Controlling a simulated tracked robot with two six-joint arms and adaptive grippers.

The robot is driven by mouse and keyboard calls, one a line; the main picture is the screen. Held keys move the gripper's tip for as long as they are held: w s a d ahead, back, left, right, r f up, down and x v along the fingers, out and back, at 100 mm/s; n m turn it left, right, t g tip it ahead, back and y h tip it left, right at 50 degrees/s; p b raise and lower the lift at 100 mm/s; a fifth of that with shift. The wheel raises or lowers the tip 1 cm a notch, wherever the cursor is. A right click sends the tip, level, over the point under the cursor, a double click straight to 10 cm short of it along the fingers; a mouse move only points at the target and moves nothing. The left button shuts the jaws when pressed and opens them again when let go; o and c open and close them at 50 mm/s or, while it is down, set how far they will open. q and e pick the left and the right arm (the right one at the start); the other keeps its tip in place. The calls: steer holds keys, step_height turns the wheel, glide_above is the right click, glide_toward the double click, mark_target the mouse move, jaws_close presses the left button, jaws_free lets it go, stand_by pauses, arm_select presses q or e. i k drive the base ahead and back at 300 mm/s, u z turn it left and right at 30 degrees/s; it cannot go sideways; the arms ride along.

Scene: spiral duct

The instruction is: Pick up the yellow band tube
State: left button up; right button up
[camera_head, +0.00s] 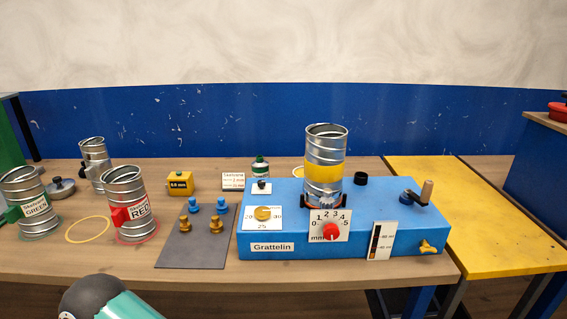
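The yellow band tube (325,150) is a ribbed, open-topped metal spiral duct with a yellow band around its lower half. It stands upright on the blue machine (420,238) labelled Grattelin, behind the dial with the red knob (331,232). Its foot sits in a dark and orange-brown holder, partly hidden by the dial plate. Neither of my grippers shows in the head view. A dark and teal rounded part, which looks like part of my arm, shows at the lower left edge, well away from the tube.
Tubes with a red label (122,186) and a green label (23,186) stand at left, with a plain tube (95,152) behind. A grey mat (185,252) holds brass and blue knobs. A crank (426,192) rises right of the tube. The yellow table (480,220) is bare.

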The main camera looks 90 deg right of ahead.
mark_target(324, 158)
steer(key=z, duration=0.15)
steer(key=k, duration=2.5)
steer(key=z, duration=0.85)
steer(key=i, duration=1)
steer(key=u, duration=0.05)
